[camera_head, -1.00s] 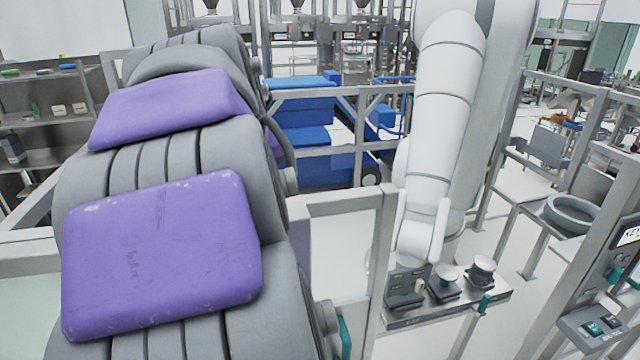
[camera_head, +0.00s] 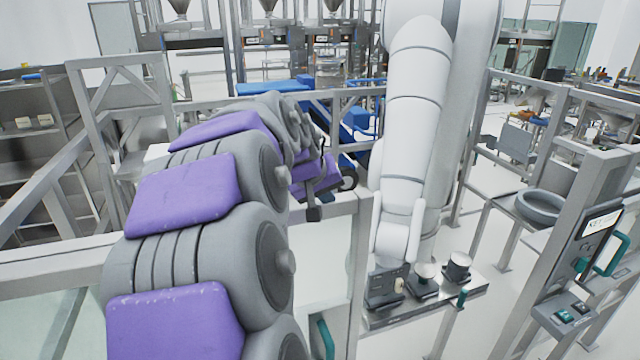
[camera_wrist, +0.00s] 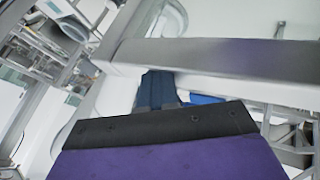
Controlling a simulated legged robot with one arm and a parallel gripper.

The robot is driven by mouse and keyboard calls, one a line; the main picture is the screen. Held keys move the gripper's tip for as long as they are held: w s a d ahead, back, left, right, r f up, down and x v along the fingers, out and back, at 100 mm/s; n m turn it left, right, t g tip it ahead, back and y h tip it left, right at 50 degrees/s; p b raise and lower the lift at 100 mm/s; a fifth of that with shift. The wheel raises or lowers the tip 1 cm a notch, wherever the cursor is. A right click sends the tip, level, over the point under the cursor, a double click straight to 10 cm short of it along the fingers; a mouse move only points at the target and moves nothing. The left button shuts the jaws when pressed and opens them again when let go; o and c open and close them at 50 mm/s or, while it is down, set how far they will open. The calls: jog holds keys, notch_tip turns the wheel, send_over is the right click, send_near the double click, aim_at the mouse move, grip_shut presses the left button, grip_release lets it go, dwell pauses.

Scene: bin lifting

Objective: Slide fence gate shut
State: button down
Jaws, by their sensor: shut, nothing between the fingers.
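The sliding gate is a clear panel in a grey metal frame (camera_head: 358,265), with a teal handle (camera_head: 324,338) low on its near side. A wide gap lies between it and the fence post (camera_head: 575,240) on the right, which bears a control box and a teal handle. My purple and grey arm reaches forward over the fence. My gripper (camera_head: 314,213) is at its far end, near the gate's top rail; it is shut and empty. In the wrist view, the purple and black gripper (camera_wrist: 158,92) is beside a grey rail (camera_wrist: 215,62). Contact cannot be told.
Inside the fence stand a white robot arm (camera_head: 408,130) and a small bench (camera_head: 385,318) with dark fixtures. A blue machine (camera_head: 275,88) is behind. Fence rails run left, and shelves (camera_head: 30,120) stand at the far left. Pale floor shows in the gap.

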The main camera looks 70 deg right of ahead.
aim_at(345, 212)
jog(key=s+d, duration=0.2)
jog(key=shift+s+f+p, duration=0.15)
jog(key=shift+s+p, duration=0.2)
jog(key=shift+s+a, duration=0.1)
jog(key=shift+s, duration=0.25)
